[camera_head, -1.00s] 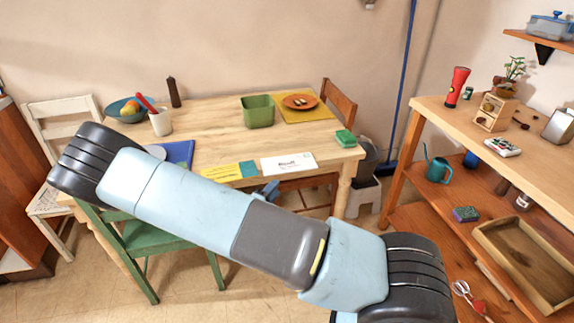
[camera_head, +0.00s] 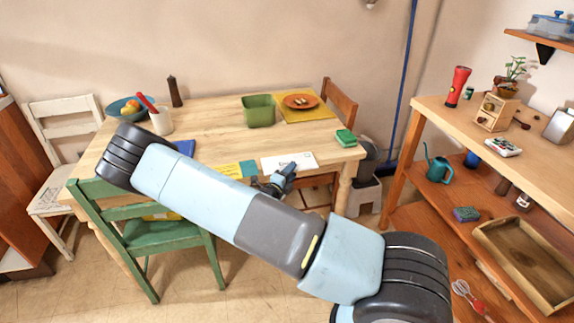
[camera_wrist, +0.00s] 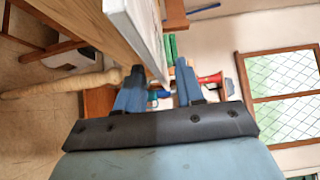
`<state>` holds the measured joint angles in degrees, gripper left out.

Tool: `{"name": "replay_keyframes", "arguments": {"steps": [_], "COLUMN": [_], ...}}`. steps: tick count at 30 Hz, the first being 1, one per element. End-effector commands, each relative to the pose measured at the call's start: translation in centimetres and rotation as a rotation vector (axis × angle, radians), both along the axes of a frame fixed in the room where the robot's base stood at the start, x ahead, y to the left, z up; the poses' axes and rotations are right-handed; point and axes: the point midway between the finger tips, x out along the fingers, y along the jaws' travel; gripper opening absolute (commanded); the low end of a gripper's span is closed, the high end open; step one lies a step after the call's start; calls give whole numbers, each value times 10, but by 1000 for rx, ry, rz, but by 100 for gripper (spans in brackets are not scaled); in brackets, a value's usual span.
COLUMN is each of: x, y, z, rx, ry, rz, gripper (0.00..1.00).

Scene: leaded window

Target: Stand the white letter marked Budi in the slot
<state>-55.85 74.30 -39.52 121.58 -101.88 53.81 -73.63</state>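A white letter (camera_head: 302,158) lies flat at the table's front edge in the head view; its marking is too small and partly covered to read. My gripper (camera_head: 290,168) is at that edge, in front of the letter and overlapping it. In the wrist view my gripper (camera_wrist: 160,66) has its two blue fingers apart. A white flat thing (camera_wrist: 148,32), likely the letter, reaches from the top down into the gap between the fingertips. I cannot tell whether either finger touches it. I cannot make out the slot for certain.
A yellow card (camera_head: 230,171) and a teal card (camera_head: 249,168) lie left of the letter. A green sponge (camera_head: 345,137) and green bin (camera_head: 258,111) stand on the table (camera_head: 205,124). A green chair (camera_head: 145,239) stands in front. A small wooden drawer box (camera_head: 492,113) is on the right bench.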

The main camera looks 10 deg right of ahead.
Motion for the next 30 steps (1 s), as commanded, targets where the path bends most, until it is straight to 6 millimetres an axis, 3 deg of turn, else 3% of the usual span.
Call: {"name": "replay_keyframes", "arguments": {"steps": [9,21,30], "x": [6,6,6], "y": [-5,-5,-5], "z": [0,0,0], "rx": [0,0,0], "ry": [0,0,0], "rz": [1,2,2], "gripper": [36,0,0]}}
